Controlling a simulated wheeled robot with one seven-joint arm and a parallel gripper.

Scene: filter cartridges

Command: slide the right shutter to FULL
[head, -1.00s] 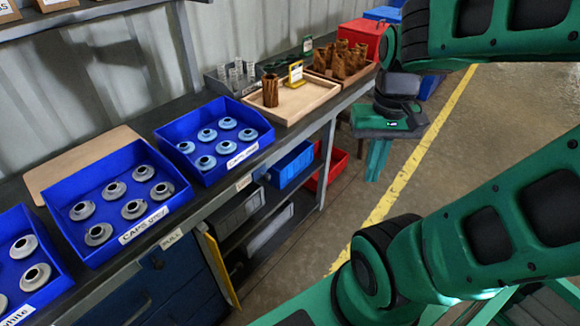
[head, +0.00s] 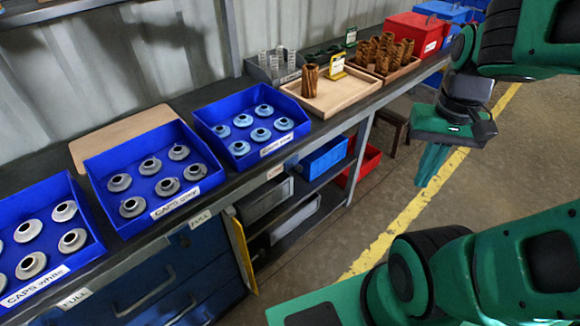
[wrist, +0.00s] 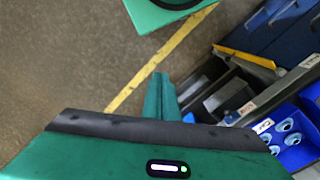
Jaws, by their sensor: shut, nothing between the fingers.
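My gripper (head: 430,172) hangs at the right in the head view, over the floor beyond the bench front, with its green fingers pointing down. In the wrist view the fingers (wrist: 159,96) are together with nothing between them. It is well apart from the bench. White FULL labels are on the bench's front edge, one (head: 200,218) above the blue drawers and one (head: 74,299) farther left. A yellow upright edge (head: 241,250) stands beside the drawers; I cannot tell whether it belongs to a shutter. No shutter is clearly recognisable in either view.
Blue bins of caps, including the CAPS grey bin (head: 110,200), line the bench top. A wooden tray (head: 325,105) stands farther back. Open shelves under the bench hold a blue bin (head: 322,160) and a red one (head: 360,167). The floor (head: 330,225) in front is clear.

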